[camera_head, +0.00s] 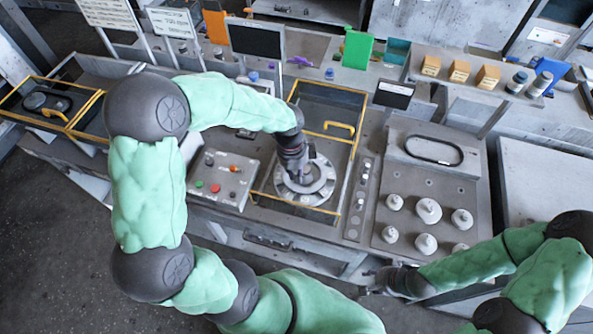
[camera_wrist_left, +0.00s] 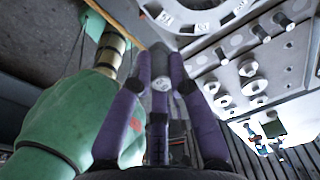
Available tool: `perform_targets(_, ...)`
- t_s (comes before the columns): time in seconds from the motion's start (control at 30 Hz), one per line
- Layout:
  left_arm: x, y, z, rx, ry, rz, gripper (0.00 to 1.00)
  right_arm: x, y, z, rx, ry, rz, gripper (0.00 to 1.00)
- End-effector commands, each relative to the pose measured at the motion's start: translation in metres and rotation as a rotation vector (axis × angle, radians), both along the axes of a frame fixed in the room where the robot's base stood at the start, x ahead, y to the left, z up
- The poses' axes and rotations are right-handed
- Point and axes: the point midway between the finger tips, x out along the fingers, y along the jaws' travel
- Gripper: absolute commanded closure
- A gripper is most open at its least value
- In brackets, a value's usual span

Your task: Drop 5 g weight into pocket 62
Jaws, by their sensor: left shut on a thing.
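My left gripper (camera_head: 298,178) is over the round grey ring (camera_head: 322,189), which has marked pockets around it, inside the yellow-framed enclosure. In the left wrist view my left gripper (camera_wrist_left: 161,82) has its purple fingers shut on a small grey cylindrical weight (camera_wrist_left: 162,68). Part of the ring (camera_wrist_left: 205,18) shows beyond the fingertips, with the weight apart from its visible part in that picture. The number of the pocket under the weight cannot be read. My right gripper (camera_head: 376,283) is low at the table's front edge, too small to tell open or shut.
Several small weights stand on a narrow strip (camera_head: 361,195) right of the enclosure. Several larger knobbed weights, such as one white weight (camera_head: 428,210), stand on a grey plate farther right. A button panel (camera_head: 221,180) is left of the ring. The enclosure's yellow frame (camera_head: 351,150) borders the ring.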

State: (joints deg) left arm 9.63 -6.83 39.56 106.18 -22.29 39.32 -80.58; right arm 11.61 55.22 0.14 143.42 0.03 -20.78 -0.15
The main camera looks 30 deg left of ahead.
Motion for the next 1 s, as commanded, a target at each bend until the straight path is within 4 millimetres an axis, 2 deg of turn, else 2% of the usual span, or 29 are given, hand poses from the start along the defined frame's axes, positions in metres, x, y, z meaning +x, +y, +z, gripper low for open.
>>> perform_targets(0.03, 0.0, 0.0, -0.009, 0.0, 0.0, 0.0, 1.0, 0.0, 0.0, -0.008, 0.0, 0.0, 0.0, 0.6)
perform_targets(1.0, 0.0, 0.0, -0.107, 0.0, 0.001, 0.0, 1.0, 0.0, 0.0, -0.086, 0.0, 0.0, 0.0, 0.6)
